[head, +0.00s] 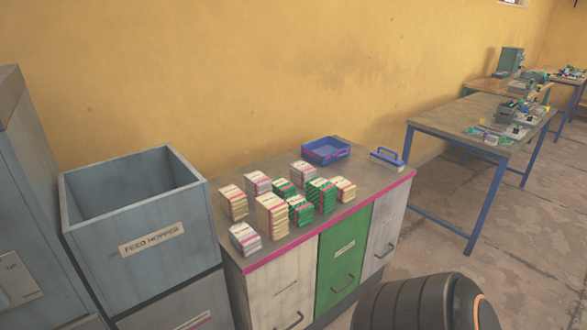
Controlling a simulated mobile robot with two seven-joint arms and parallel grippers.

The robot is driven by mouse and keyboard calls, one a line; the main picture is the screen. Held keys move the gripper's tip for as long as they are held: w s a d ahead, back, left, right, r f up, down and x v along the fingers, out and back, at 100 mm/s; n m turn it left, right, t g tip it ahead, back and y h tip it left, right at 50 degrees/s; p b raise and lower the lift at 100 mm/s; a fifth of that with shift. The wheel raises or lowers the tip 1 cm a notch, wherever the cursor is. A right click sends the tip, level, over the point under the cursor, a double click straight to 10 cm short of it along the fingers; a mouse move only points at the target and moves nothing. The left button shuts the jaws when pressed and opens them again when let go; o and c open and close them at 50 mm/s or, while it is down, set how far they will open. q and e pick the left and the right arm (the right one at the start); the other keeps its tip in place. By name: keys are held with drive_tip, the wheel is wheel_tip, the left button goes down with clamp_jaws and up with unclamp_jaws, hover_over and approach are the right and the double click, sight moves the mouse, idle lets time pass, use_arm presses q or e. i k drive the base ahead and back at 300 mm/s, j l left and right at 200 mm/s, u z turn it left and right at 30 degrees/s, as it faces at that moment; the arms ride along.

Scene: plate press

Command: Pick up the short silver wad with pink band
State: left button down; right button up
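Several banded wads stand on the grey cabinet top (355,208). A low silver wad with a pinkish band (245,238) sits at the front left corner. Two more silver wads with pinkish bands stand at the back, one on the left (258,183) and one nearer the middle (302,174). Their lower parts are partly hidden, so I cannot compare their heights surely. Neither gripper is in view. A dark rounded link of my own arm shows at the bottom right.
Cream wads (271,216) and green wads (300,210) stand close around the silver ones. A blue tray (326,150) and a blue-handled tool (387,158) lie behind. The open feed hopper (145,235) stands left. The cabinet's right front top is bare. Blue-legged tables (470,118) stand right.

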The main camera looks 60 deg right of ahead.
sight(247, 240)
drive_tip(key=l+z, duration=0.1)
drive_tip(key=z, duration=1.4)
drive_tip(key=i+l+z, duration=0.1)
drive_tip(key=i+z, duration=0.15)
drive_tip(key=i, duration=0.35)
